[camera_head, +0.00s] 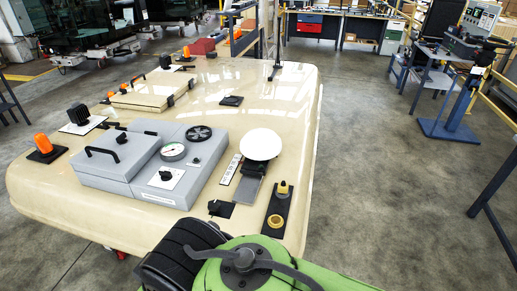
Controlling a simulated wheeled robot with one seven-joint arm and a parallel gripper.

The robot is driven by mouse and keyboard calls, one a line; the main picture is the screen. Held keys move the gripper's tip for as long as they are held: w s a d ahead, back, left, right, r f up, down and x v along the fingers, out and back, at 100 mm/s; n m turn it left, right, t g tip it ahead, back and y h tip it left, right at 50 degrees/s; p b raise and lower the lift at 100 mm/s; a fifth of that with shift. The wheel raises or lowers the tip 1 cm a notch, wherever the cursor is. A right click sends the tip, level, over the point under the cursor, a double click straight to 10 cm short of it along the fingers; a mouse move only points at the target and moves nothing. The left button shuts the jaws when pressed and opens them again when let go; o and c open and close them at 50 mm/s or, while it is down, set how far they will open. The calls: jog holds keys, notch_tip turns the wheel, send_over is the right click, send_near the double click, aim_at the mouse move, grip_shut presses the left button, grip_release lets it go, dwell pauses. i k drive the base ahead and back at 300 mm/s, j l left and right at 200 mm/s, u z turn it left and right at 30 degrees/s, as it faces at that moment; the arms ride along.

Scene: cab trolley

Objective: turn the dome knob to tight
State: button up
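A smooth white dome (261,144) sits on a dark base near the right side of the cream trolley top (225,120). A white label strip (231,169) with dark marks lies just left of it; the marks are too small to read. A small black knob (166,175) stands on a white plate on the grey box. I cannot tell for certain which one is the dome knob, nor how either is set. My green and black arm fills the bottom middle, in front of the trolley's near edge. My gripper's fingers do not show.
Grey boxes (117,163) with a handle, a gauge (173,152) and a black vent wheel (199,133) stand left of the dome. A black plate (277,210) with yellow parts lies at right. Orange lamps (43,143) stand along the left. Open floor (390,180) lies right.

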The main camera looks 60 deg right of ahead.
aim_at(214, 205)
jog(key=z, duration=2.1)
